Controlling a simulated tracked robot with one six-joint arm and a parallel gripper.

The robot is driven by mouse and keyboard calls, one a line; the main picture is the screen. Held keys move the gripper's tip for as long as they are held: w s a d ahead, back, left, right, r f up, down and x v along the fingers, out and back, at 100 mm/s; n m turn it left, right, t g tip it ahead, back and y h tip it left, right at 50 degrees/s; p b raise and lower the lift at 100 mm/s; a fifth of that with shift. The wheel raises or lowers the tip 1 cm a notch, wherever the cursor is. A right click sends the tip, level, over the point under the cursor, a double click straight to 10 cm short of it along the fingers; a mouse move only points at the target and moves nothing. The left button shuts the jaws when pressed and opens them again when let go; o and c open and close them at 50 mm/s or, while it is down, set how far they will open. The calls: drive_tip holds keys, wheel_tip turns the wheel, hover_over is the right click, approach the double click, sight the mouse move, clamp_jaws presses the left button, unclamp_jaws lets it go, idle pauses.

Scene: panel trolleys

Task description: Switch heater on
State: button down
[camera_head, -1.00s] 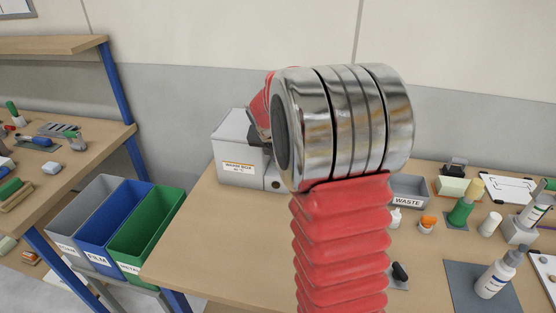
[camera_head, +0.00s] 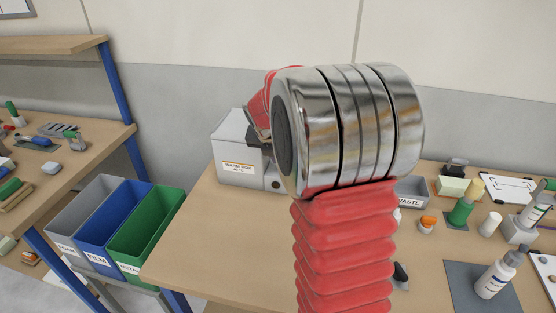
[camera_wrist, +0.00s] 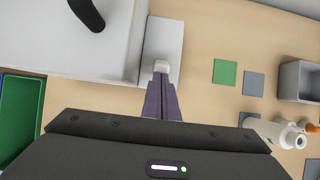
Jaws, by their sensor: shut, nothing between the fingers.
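The heater is a white warm box (camera_head: 238,150) with a front label, at the back left of the bench in the head view.
A grey waste bin (camera_head: 411,190) and several bottles stand on the bench to the right. A green bin (camera_head: 150,225) and other bins are at the left. In the wrist view, a green square (camera_wrist: 225,72) lies right of the panel.

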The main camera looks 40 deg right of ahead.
drive_tip(key=shift+r, duration=3)
drive_tip(key=shift+m, duration=0.3)
drive_tip(key=s+a+r+m+t+y, duration=0.1)
drive_tip(key=s+a+m+y, duration=0.3)
drive_tip(key=s+a+m, duration=2.1)
drive_tip(key=s+a+r, duration=0.1)
drive_tip(key=a, duration=0.1)
drive_tip(key=shift+s+a+m+t, duration=0.2)
drive_tip(key=shift+a+m+t, duration=0.2)
drive_tip(key=shift+s, duration=0.1)
